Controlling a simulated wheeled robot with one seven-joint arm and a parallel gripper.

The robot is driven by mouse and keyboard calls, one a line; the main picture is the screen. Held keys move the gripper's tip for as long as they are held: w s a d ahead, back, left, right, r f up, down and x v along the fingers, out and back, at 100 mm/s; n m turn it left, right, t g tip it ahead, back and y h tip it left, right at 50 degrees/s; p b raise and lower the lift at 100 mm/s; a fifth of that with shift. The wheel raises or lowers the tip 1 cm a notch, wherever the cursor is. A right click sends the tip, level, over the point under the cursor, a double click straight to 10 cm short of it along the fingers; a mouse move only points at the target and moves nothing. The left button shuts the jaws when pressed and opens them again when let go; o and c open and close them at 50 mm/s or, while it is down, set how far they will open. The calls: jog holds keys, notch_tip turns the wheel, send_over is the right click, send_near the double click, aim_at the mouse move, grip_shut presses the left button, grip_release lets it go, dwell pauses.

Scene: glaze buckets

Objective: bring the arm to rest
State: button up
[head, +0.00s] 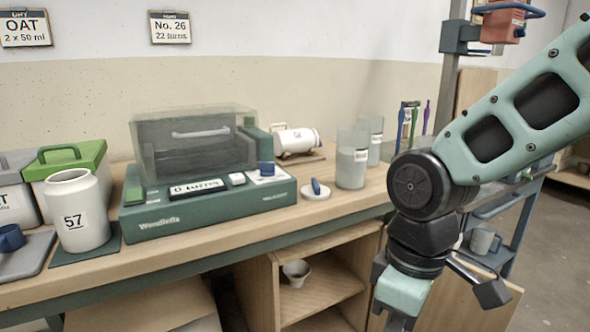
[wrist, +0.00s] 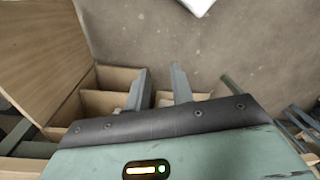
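My arm enters the head view from the right, bends at a dark round joint and hangs downward in front of the bench. My gripper itself is below the bottom edge of the head view. In the wrist view my gripper (wrist: 160,88) points down with its two grey fingers apart. Nothing shows between the fingers except the floor and the shelf edge beyond. The gripper is off the bench, near the open shelf unit (wrist: 103,78) under it.
The bench (head: 345,190) carries a green machine (head: 210,210) with a clear cover, a white jar (head: 78,215) marked 57, a green-lidded bucket (head: 75,160) and clear beakers (head: 351,165). A blue rack (head: 505,225) stands at the right. Bare floor (wrist: 220,45) shows ahead of the fingers.

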jog(key=s+m, duration=0.2)
jog(key=s, duration=0.7)
notch_tip(320, 180, up, 24)
jog(key=p, duration=2.4)
jog(key=shift+d+m+t, duration=0.35)
jog(key=shift+m+t, duration=0.05)
jog(key=shift+f, duration=0.2)
